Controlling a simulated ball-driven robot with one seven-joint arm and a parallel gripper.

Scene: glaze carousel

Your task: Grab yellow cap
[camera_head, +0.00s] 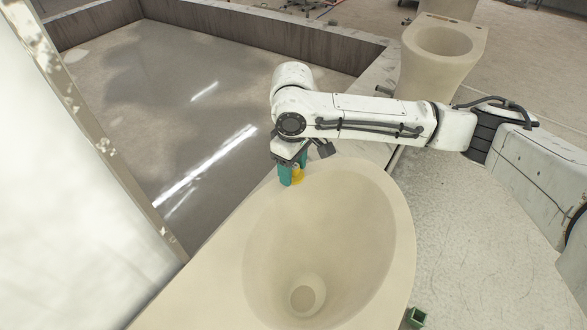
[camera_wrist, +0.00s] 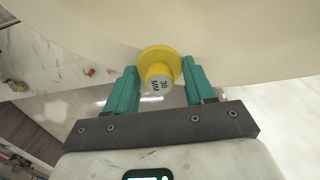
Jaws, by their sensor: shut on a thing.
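The yellow cap (camera_wrist: 159,61) is a round flanged piece with a grey end face marked "30 MM". In the wrist view it sits between the two teal fingers of my gripper (camera_wrist: 160,88), which is shut on it. In the head view the yellow cap (camera_head: 297,174) shows as a small patch beside a teal finger of my gripper (camera_head: 291,175), at the far rim of a beige toilet-shaped bowl (camera_head: 262,238). I cannot tell whether the cap touches the rim.
A second beige bowl (camera_head: 443,42) stands at the back right. A sunken basin with a glossy floor (camera_head: 190,110) lies on the left behind a stone edge. A pale panel (camera_head: 70,190) stands at the near left. A small green object (camera_head: 416,317) lies at the bottom right.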

